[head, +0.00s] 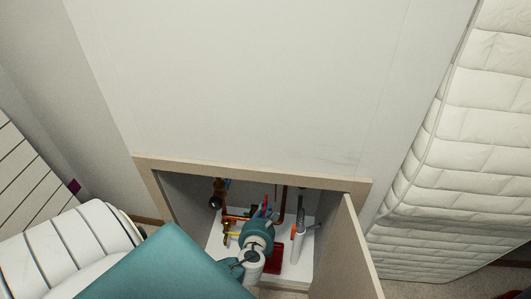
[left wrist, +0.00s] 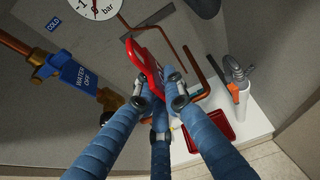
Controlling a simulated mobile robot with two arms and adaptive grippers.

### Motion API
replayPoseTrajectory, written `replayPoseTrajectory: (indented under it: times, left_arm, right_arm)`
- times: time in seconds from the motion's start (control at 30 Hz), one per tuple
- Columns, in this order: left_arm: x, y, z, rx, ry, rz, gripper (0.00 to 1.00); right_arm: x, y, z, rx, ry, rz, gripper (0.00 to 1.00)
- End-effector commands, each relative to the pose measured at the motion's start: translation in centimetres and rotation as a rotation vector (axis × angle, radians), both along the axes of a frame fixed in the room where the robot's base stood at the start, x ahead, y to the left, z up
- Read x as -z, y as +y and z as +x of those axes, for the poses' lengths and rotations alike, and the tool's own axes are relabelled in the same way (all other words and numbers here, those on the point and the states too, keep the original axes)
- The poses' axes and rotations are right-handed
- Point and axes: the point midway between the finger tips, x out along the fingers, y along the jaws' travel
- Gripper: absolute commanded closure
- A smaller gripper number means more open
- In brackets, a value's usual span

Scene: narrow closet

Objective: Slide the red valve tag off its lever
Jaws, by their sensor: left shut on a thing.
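The red valve tag (left wrist: 146,64) shows in the left wrist view, between the fingertips of my left gripper (left wrist: 156,88). It is a long red piece with an opening near its upper end. My left gripper is shut on its lower part. Fingers hide that part, and I cannot tell whether the tag is still around a lever. In the head view my left gripper (head: 263,212) reaches into the open low cupboard, and its wrist hides much of the inside. My right gripper is in neither view.
A blue "WATER OFF" piece (left wrist: 72,72) sits on the brass pipe at left. A gauge (left wrist: 92,8) is above. Copper pipes, a red tray (left wrist: 213,132) and a white tube with an orange part (left wrist: 240,94) stand close at right. The cupboard door (head: 347,250) hangs open at right.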

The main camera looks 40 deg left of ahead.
Motion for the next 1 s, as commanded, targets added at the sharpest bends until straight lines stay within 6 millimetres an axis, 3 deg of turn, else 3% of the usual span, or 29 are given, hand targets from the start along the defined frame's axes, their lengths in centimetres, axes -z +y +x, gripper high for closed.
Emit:
replayPoseTrajectory:
  times: [0.43,1.0]
  left_arm:
    - [0.5,-1.8,-3.0,0.0,0.001,-0.002,1.0]
    - [0.5,-2.1,-3.3,0.001,-0.001,-0.001,1.0]
  right_arm:
    - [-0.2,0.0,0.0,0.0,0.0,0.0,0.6]
    - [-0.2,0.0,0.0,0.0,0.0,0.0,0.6]
